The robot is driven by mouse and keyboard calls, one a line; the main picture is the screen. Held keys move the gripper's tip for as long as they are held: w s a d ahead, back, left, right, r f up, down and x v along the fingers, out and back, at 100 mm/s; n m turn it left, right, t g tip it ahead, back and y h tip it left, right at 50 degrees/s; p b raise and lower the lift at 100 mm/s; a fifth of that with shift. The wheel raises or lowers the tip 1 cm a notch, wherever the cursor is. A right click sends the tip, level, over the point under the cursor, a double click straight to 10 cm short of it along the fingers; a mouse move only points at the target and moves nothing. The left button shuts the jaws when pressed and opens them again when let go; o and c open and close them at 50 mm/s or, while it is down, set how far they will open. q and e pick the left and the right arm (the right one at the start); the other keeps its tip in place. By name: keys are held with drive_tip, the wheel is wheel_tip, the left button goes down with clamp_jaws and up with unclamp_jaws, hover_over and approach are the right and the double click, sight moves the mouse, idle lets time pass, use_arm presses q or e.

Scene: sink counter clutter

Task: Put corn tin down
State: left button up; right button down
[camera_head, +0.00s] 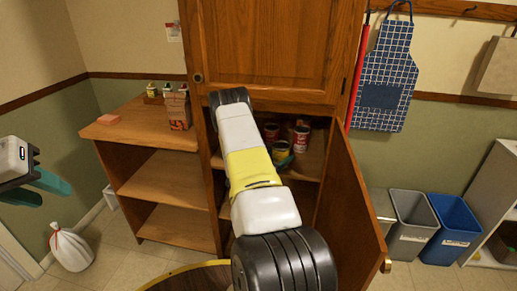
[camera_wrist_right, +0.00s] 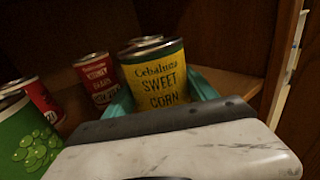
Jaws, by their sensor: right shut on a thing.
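The corn tin (camera_wrist_right: 153,75) is yellow with a green band and reads "Sweet Corn". It stands upright inside the open cupboard, and it also shows in the head view (camera_head: 281,149). My right gripper (camera_wrist_right: 162,98) is shut on it, with a teal finger on each side. In the head view the right gripper (camera_head: 284,162) is partly hidden behind my arm. Whether the tin's base touches the shelf is hidden. My left gripper (camera_head: 37,188) is at the far left, open and empty, away from the cupboard.
Red tins (camera_wrist_right: 97,80) (camera_wrist_right: 40,100) and a green tin (camera_wrist_right: 26,140) stand left of the corn tin; another tin's lid shows behind it. The open cupboard door (camera_head: 352,205) stands to the right. A side counter (camera_head: 135,125) holds a paper bag (camera_head: 178,110) and small items.

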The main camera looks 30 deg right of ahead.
drive_tip(key=shift+c, duration=1.4)
unclamp_jaws()
drive_tip(key=shift+f, duration=0.1)
drive_tip(key=shift+a, duration=0.2)
drive_tip(key=v, duration=1.1)
drive_tip(key=s+a+r+m+g+y, duration=0.3)
drive_tip(key=s+r+m+g+y, duration=0.4)
drive_tip(key=s+r+m, duration=0.7)
drive_tip(key=s+a+r+m+t+y, duration=0.3)
drive_tip(key=s+a+r+y, duration=0.2)
drive_tip(key=a+r, duration=0.4)
drive_tip(key=s+a+r+m+t+y, duration=0.4)
drive_tip(key=a+r, duration=0.6)
drive_tip(key=a, duration=0.5)
drive_tip(key=s+y, duration=0.2)
drive_tip(key=y, duration=0.1)
drive_tip(key=shift+s+t, duration=0.3)
drive_tip(key=shift+s, duration=0.05)
